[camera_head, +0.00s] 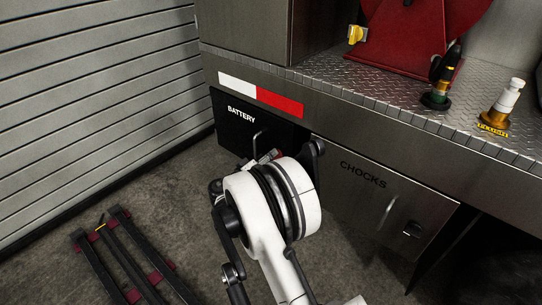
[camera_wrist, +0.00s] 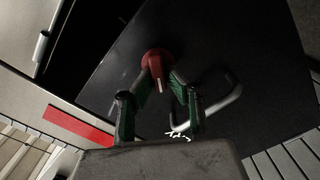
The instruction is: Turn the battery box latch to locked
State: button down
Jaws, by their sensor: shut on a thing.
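The dark battery box front (camera_head: 228,127) carries white "BATTERY" lettering and sits low on the loader's side in the head view. It also fills the middle of the wrist view (camera_wrist: 112,62). The latch is a red knob (camera_wrist: 157,62) with a pale pointer mark, which points toward the bottom of the wrist view. A bent metal handle (camera_wrist: 228,105) is beside it; the handle (camera_head: 256,137) also shows in the head view. My gripper (camera_wrist: 161,76) has its green-padded fingers shut on the knob, one on each side. In the head view my arm largely hides the latch.
A grey "CHOCKS" door (camera_head: 352,199) with its own handle is to the right. Above is a tread-plate deck (camera_head: 395,97) bearing a red reel (camera_head: 415,35) and valves. A slatted wall (camera_head: 90,85) stands left; a dark rack (camera_head: 122,262) lies on the floor.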

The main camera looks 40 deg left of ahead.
jog(key=n, duration=0.3)
jog(key=shift+f+n, duration=0.15)
jog(key=shift+n, duration=0.15)
jog(key=shift+a+f+n, duration=0.1)
jog(key=shift+f+n, duration=0.1)
jog(key=shift+n, duration=1.6)
jog(key=c, duration=1.7)
grip_release()
jog(key=shift+c, duration=0.2)
jog(key=shift+s, duration=0.1)
jog(key=s, duration=1.1)
jog(key=shift+s+a, duration=0.2)
jog(key=shift+s, duration=0.2)
jog(key=shift+w, duration=0.1)
